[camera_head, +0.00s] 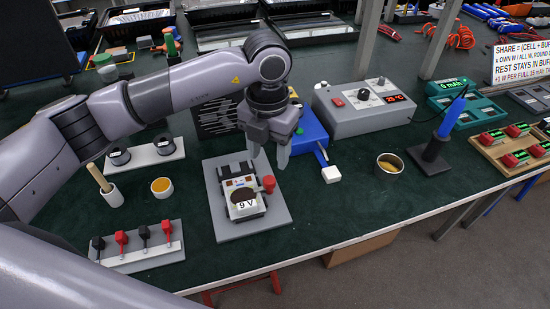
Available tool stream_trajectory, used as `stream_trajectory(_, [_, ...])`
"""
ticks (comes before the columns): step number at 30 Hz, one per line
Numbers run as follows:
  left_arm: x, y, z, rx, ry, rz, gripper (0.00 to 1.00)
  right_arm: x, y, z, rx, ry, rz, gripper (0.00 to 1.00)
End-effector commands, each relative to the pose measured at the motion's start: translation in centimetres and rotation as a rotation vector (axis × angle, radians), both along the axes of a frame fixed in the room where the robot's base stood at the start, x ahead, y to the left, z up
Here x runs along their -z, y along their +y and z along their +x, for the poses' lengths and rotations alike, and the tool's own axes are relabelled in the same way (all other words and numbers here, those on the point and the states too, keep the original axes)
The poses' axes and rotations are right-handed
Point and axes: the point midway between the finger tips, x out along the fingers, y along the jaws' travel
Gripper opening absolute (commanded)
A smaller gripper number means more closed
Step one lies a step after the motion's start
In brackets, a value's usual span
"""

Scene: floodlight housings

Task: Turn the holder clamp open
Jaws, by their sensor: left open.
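The holder (249,226) is a grey plate on the green bench, left of the picture's middle. On it sits a pale and dark block with a "9 V" label (245,204). A red knob (268,184) stands at the block's right side and looks like the clamp's handle. My left gripper (269,159) points down with its fingers apart and empty, just above and behind the red knob in the picture. It appears clear of the knob, though the height gap is hard to judge. My right gripper is out of view.
A blue box (311,128) and a grey station with a red display (362,107) stand right of the gripper. A white-tipped lever (331,174) lies right of the holder. A metal cup (388,166) and blue iron (451,118) are further right. Red and black clips (144,233) lie front left.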

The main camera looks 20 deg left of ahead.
Motion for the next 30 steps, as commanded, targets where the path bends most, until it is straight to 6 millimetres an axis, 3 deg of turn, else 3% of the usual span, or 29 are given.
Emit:
stream_trajectory(13, [6.0,0.0,-0.1,0.000,0.003,-0.001,0.54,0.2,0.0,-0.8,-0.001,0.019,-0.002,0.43])
stream_trajectory(25, [7.0,0.0,0.0,0.001,0.000,-0.002,0.54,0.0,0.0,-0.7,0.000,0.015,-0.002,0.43])
stream_trajectory(30, [7.0,-0.1,0.0,0.001,0.000,-0.002,0.00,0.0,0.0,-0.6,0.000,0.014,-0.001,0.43])
